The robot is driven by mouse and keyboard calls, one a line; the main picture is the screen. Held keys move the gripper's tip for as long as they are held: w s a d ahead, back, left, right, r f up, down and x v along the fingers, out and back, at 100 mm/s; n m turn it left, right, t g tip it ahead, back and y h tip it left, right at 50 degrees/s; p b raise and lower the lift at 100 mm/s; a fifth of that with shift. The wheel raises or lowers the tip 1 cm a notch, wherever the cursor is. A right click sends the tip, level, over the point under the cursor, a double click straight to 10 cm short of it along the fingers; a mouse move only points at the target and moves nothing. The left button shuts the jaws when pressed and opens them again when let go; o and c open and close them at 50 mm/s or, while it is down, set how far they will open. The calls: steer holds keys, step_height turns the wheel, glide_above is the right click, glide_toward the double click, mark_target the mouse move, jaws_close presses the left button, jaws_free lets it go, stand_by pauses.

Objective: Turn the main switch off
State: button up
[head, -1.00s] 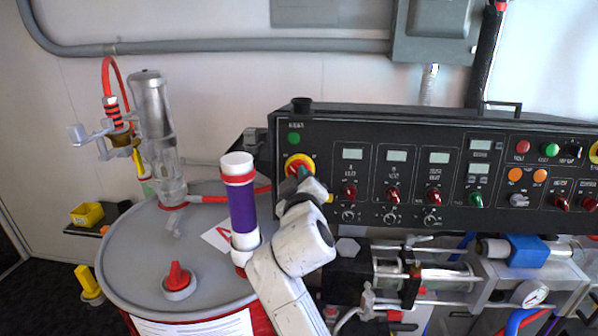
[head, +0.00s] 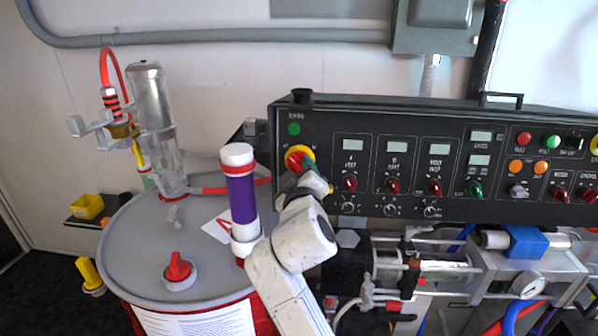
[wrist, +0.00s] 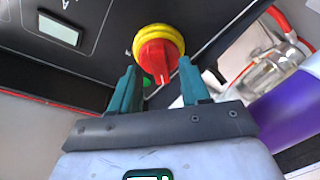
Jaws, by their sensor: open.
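The main switch (head: 298,157) is a red knob on a yellow ring at the upper left of the black control panel. In the wrist view the red knob (wrist: 157,58) shows a white mark on its lower edge, towards my gripper. My gripper (wrist: 159,70) is open, with one teal finger on each side below the knob and nothing held. In the head view my gripper (head: 308,178) is just below and right of the switch and covers part of it. I cannot tell whether the fingers touch the knob.
A green light (head: 294,130) sits above the switch, and a row of red knobs (head: 392,185) lies to the right. A purple cylinder (head: 242,200) stands left of my arm on a grey drum (head: 140,250). Pipes and fittings lie below the panel.

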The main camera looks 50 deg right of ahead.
steer(key=b+v, duration=0.1)
steer(key=v, duration=0.8)
steer(key=shift+s+a+b, duration=0.2)
steer(key=shift+b, duration=0.15)
